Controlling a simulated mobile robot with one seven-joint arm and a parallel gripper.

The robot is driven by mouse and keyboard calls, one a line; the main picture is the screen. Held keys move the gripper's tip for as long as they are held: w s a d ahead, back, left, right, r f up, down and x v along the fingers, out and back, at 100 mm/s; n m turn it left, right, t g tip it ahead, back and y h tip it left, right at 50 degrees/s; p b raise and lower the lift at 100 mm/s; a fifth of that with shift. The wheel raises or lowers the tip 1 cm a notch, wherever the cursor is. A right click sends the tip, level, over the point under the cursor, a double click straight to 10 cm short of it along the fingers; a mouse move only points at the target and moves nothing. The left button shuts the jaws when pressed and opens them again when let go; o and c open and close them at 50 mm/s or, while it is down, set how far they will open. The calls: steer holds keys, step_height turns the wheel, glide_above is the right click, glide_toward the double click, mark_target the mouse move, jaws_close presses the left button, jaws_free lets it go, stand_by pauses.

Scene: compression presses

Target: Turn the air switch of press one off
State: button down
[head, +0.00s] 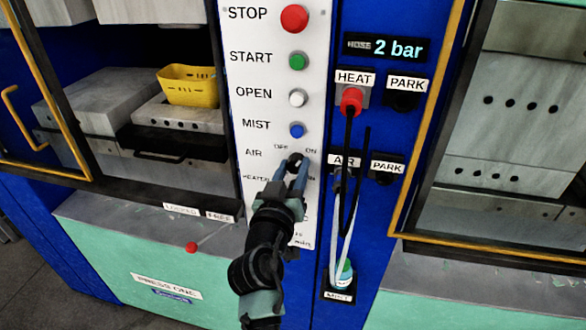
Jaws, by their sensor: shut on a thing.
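The air switch (295,159) is a dark knob on the white control panel (245,110), beside the AIR label and below the OFF and ON marks. My gripper (292,170) reaches up from below, with its fingers on either side of the knob and shut on it. The fingers and the arm hide part of the knob, so which mark it points to is hard to tell. The heater row just below is partly covered by my gripper. The PRESS ONE plate (166,286) is on the green front at the lower left.
Above the switch are the blue mist (297,130), white open (298,98), green start (297,62) and red stop (294,18) buttons. Right of the panel, hoses (349,200) hang close to my gripper. A yellow basket (189,85) sits inside the press at left.

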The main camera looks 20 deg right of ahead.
steer(key=shift+n, duration=0.4)
steer(key=n, duration=0.5)
steer(key=shift+n, duration=0.3)
steer(key=n+p, duration=0.1)
steer(key=n, duration=0.4)
steer(key=shift+a+f+n, duration=0.1)
steer(key=shift+n, duration=0.2)
steer(key=shift+c, duration=2.3)
jaws_free()
steer(key=b+v, duration=0.3)
steer(key=v, duration=1)
